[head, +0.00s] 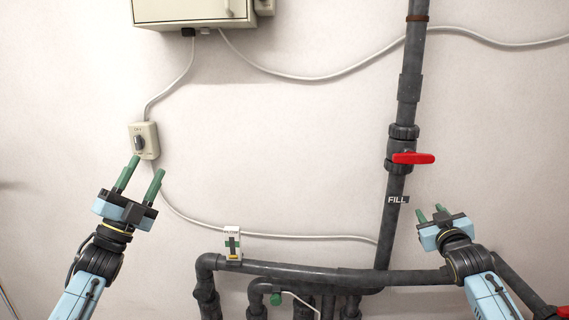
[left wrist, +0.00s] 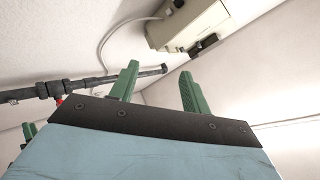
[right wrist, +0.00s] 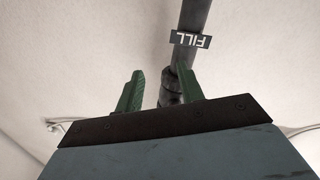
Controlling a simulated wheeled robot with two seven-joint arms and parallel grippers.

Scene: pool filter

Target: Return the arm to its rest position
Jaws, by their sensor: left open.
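My left gripper (head: 146,168) is open and empty, its two green fingers pointing up just below the grey switch box (head: 150,134) with a dark knob on the wall. One fingertip appears close to the box's lower edge in the head view; I cannot tell whether they touch. My left gripper's spread fingers also show in the left wrist view (left wrist: 160,80). My right gripper (head: 430,212) is open and empty, to the right of the vertical pipe (head: 390,230) marked FILL. Its fingers stand apart in the right wrist view (right wrist: 158,80), with the pipe behind them.
A red valve handle (head: 413,158) sticks out right from the pipe, above my right gripper. A cabinet (head: 190,10) hangs at top left. Cables cross the wall.

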